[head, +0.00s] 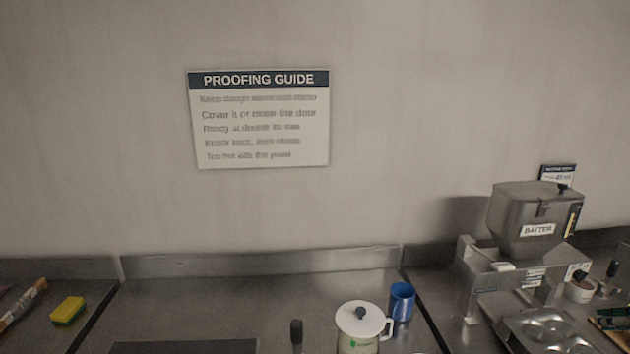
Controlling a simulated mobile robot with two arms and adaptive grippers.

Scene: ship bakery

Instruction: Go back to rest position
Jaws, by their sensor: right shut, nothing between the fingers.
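A small dark upright shape at the bottom edge, left of the white lidded pot, looks like the tip of my right gripper (296,332). Its fingers look closed together with nothing held. It stands apart from the pot. The rest of it is cut off by the lower edge of the view. My left gripper is not in view.
A white lidded pot (358,342) and a blue cup (401,301) stand on the steel counter (250,300). A batter dispenser (535,215) is at right. A yellow sponge (68,310) lies at left. The counter's middle is clear above a dark mat (185,347).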

